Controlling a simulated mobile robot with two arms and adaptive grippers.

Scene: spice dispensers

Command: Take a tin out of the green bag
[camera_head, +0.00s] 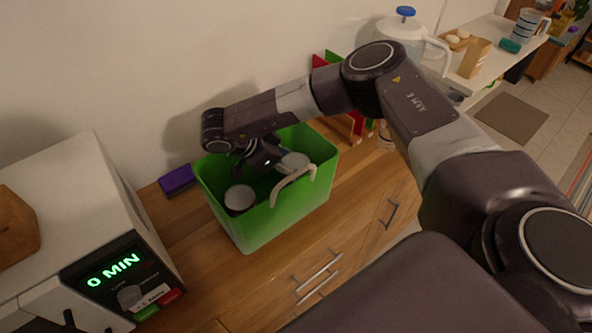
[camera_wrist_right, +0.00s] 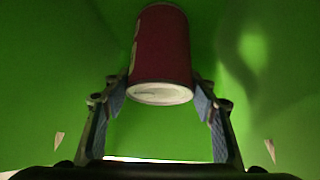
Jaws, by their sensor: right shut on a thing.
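The green bag (camera_head: 285,213), an open-topped container with a pale handle, stands on the wooden counter. My right gripper (camera_head: 268,160) is inside its mouth. In the right wrist view, my right gripper (camera_wrist_right: 160,97) is shut on a dark red tin (camera_wrist_right: 162,45) with a pale round end, with a finger on each side. In the head view a grey-white tin (camera_head: 293,162) is beside the gripper and seems to be the held one. Another tin (camera_head: 239,198) with a pale top sits at the bag's front left. The bag's floor is mostly hidden. My left gripper is out of view.
A microwave (camera_head: 105,255) reading 0 MIN stands at the left. A purple object (camera_head: 177,180) lies left of the bag by the wall. A red and green rack (camera_head: 357,125) stands behind it. Bare counter (camera_head: 350,185) lies to the bag's right.

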